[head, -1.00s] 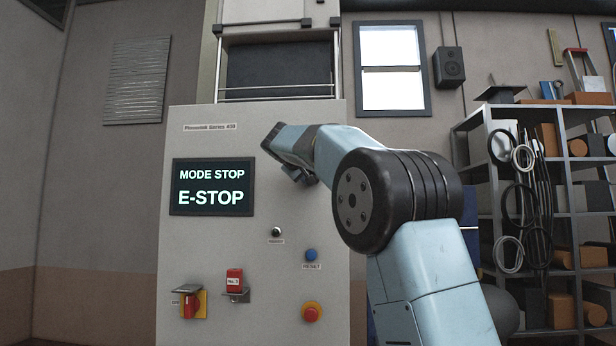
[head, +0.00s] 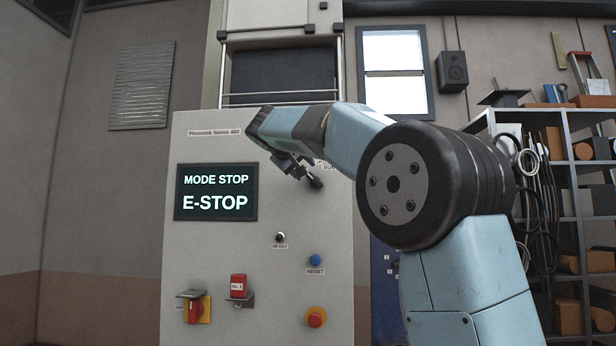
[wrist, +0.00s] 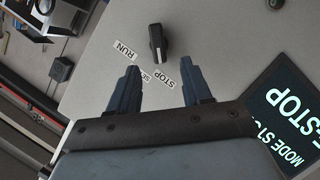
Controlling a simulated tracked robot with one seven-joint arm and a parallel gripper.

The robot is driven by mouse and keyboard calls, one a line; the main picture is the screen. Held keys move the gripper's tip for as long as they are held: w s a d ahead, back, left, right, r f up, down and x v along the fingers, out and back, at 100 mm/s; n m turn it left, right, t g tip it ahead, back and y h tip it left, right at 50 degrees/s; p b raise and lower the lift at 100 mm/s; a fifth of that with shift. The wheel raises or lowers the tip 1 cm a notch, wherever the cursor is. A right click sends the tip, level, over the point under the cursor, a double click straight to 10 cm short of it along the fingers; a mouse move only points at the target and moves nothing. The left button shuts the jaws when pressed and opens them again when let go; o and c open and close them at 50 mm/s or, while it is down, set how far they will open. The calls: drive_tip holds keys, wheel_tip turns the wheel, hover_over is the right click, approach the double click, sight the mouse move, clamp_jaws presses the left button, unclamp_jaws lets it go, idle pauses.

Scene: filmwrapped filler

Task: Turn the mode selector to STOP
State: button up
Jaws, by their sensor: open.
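The mode selector is a black bar-shaped knob (wrist: 158,44) on the light grey panel, seen in the wrist view with RUN and STOP labels near it and a third label partly hidden. Its lower end in that view lies towards the STOP label (wrist: 163,79). The display (head: 215,192) reads MODE STOP and E-STOP. My gripper (wrist: 162,78) is open and empty, its fingers apart on either side of the labels; the knob appears beyond the tips. In the head view my gripper (head: 298,169) is at the panel's upper right; I cannot tell whether it touches.
A loaded shelf (head: 566,200) stands at right.

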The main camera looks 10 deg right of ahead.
drive_tip(key=shift+v, duration=2.15)
drive_tip(key=s+d+f+g+y, duration=0.2)
drive_tip(key=s+d+f, duration=0.4)
drive_tip(key=f, duration=0.2)
drive_tip(key=s+f+m+g+y, duration=0.1)
drive_tip(key=s+f+g+y, duration=0.1)
drive_tip(key=s+f, duration=1.4)
drive_tip(key=s+d+f+m+g+y, duration=0.1)
drive_tip(key=s+f+y, duration=0.3)
drive_tip(key=s+f, duration=1.2)
wheel_tip(320, 180, down, 4)
drive_tip(key=shift+d+f+m+g, duration=0.15)
drive_tip(key=shift+d+m+g, duration=0.2)
drive_tip(key=shift+g, duration=0.55)
drive_tip(key=shift+c, duration=0.6)
